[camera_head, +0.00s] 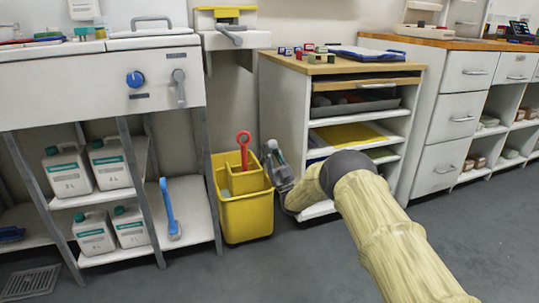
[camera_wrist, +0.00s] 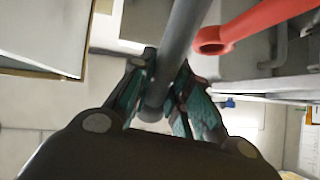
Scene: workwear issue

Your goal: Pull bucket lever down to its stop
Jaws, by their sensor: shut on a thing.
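The yellow bucket (camera_head: 247,218) stands on the floor between the white bench and the shelf unit. A red handle with a ring end (camera_head: 243,140) rises upright from it; in the wrist view the red handle (camera_wrist: 262,20) lies to the right, apart from my fingers. My gripper (camera_head: 271,150) is at the bucket's upper right side. In the wrist view my gripper (camera_wrist: 167,85) is shut around the end of a dark grey bar (camera_wrist: 185,35), which seems to be the bucket's lever. In the head view the bar is mostly hidden by my gripper.
The shelf unit (camera_head: 287,90) stands close behind and right of my gripper. At left, the bench's lower shelves (camera_head: 195,215) hold white bottles (camera_head: 66,172) and a blue brush (camera_head: 170,208). The floor (camera_head: 300,275) in front of the bucket is clear.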

